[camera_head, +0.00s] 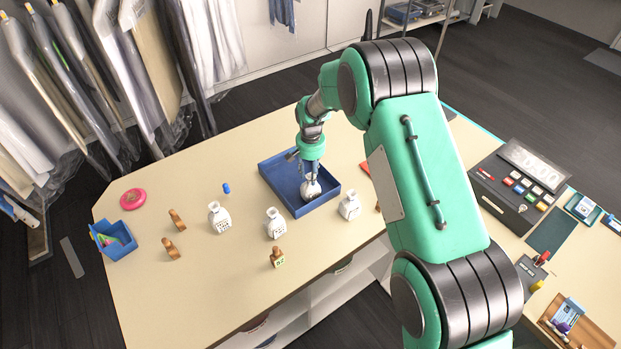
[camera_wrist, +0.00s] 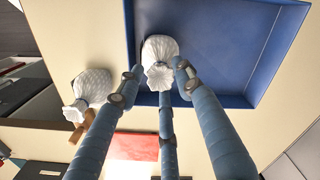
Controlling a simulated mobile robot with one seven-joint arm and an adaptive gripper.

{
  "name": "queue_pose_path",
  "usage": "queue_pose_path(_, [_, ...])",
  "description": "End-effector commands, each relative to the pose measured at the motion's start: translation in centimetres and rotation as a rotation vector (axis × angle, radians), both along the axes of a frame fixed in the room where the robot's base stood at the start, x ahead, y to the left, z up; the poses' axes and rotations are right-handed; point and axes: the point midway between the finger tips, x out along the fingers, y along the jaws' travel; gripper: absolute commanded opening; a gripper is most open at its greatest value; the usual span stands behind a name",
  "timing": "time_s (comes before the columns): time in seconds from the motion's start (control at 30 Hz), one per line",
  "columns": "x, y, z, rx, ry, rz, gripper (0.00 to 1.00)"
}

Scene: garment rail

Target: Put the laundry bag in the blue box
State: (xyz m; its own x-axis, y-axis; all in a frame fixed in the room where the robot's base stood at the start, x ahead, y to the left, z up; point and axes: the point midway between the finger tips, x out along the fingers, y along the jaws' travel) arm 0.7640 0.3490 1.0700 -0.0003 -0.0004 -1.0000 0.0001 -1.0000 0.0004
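A white laundry bag (camera_head: 310,190) with a gathered neck is inside the large, shallow blue box (camera_head: 328,198), near its front wall. My gripper (camera_head: 310,170) is directly above the bag, low in the box. In the wrist view, the bag (camera_wrist: 160,50) lies between the three blue fingers of my gripper (camera_wrist: 158,78). The fingertips are spread around its neck, wider than the neck, and look open. Whether a tip touches the bag is hard to see. The box floor (camera_wrist: 215,40) is otherwise bare in the wrist view.
Similar white bags (camera_head: 220,217) (camera_head: 275,223) (camera_head: 349,206) stand on the table outside the box. A red flat item (camera_wrist: 135,146) lies near the box. A control panel (camera_head: 518,187) is at the right.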

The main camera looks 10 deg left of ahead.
Motion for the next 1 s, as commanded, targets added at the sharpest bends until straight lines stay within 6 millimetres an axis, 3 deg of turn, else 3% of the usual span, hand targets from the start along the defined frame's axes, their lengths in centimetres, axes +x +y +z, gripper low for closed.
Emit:
queue_pose_path(0.5, [0.1, 0.0, 8.1, 0.001, -0.002, 0.000, 0.36])
queue_pose_path(0.7, [0.1, 0.0, 9.4, 0.001, -0.001, 0.000, 0.36])
queue_pose_path(1.0, [0.0, 0.0, 9.6, 0.000, -0.001, 0.000, 0.36])
